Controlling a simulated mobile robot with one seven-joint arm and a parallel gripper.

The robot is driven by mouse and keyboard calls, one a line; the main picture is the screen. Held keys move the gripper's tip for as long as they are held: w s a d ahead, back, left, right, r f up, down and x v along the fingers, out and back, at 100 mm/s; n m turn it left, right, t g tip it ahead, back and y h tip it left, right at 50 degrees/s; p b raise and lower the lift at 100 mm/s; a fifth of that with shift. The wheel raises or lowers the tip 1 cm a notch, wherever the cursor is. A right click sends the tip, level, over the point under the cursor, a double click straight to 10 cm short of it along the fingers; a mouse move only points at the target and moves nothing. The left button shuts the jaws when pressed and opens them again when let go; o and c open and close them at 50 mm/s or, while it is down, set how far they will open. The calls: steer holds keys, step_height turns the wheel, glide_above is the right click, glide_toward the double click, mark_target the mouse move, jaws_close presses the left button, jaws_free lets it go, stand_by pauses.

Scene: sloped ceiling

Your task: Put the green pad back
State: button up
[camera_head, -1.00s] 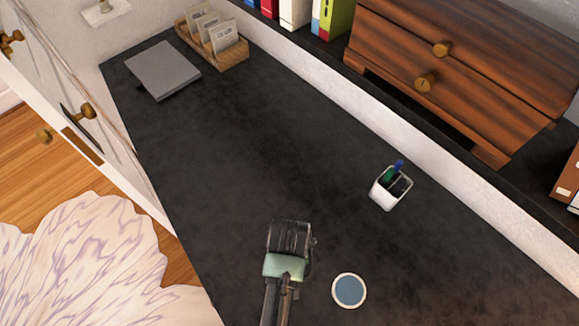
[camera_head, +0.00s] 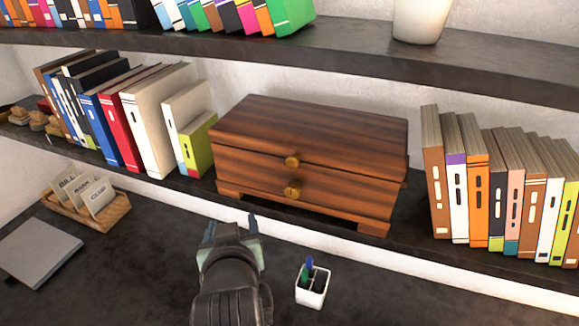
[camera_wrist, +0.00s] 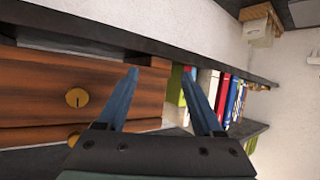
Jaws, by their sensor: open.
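I cannot make out a green pad for certain in either view. A lime-green book-like item (camera_head: 198,145) stands at the right end of the left book row on the lower shelf. A brighter green item (camera_head: 291,14) leans at the end of the upper shelf row. My gripper (camera_head: 231,224) is open with nothing between its fingers, over the back of the dark desk and in front of the wooden drawer box (camera_head: 290,165). In the wrist view, my gripper (camera_wrist: 160,73) has its fingers spread, with the drawer box at left and books at right.
A white pen cup (camera_head: 312,290) stands on the desk to the right of my gripper. A grey flat pad (camera_head: 38,250) and a wooden card holder (camera_head: 85,210) are at left. The lower shelf edge (camera_head: 330,245) runs behind the desk. More books (camera_head: 500,190) stand at right.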

steer(key=s+d+r+m+t+h, duration=0.1)
steer(key=d+r+t, duration=0.25)
steer(key=r, duration=0.95)
steer(key=s+d+r+m+t, duration=0.15)
steer(key=r+t, duration=0.35)
steer(key=r, duration=0.9)
steer(key=s+d+r+t+h, duration=0.1)
steer(key=s+d+r+t, duration=0.1)
steer(key=s+r, duration=0.3)
steer(key=s+d+r+t, duration=0.2)
steer(key=s+r+t, duration=0.2)
steer(key=r, duration=0.6)
steer(key=shift+s+d+r+h, duration=0.3)
steer(key=shift+s+r+h, duration=0.1)
steer(key=shift+s, duration=0.2)
steer(key=shift+f, duration=0.1)
step_height(320, 180, down, 5)
steer(key=b, duration=0.5)
